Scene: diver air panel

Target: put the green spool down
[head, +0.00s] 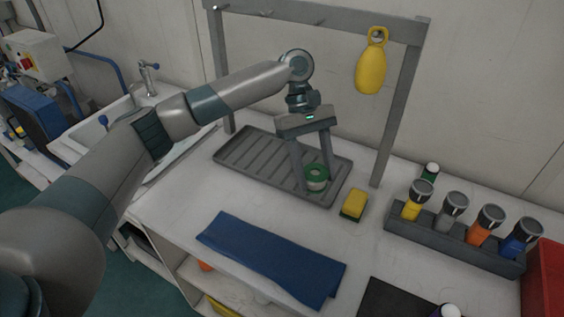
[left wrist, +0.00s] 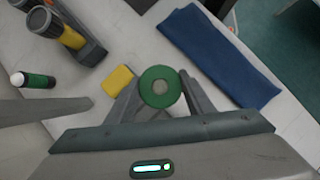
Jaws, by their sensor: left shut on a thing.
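The green spool (head: 316,173) has a green rim and a pale middle. My left gripper (head: 311,184) points down and is shut on it, with a finger at each side. In the left wrist view the spool (left wrist: 159,87) sits between the two fingertips, its round green face towards the camera. The spool is over the right part of the grey ribbed tray (head: 250,152). I cannot tell whether it touches the tray. My right gripper is not in view.
A yellow sponge (head: 354,205) lies just right of the tray. A blue cloth (head: 270,258) lies in front. A rack (head: 455,245) of several capped cylinders stands at right. A grey frame (head: 398,100) with a hanging yellow float (head: 371,68) rises behind. The white counter between is clear.

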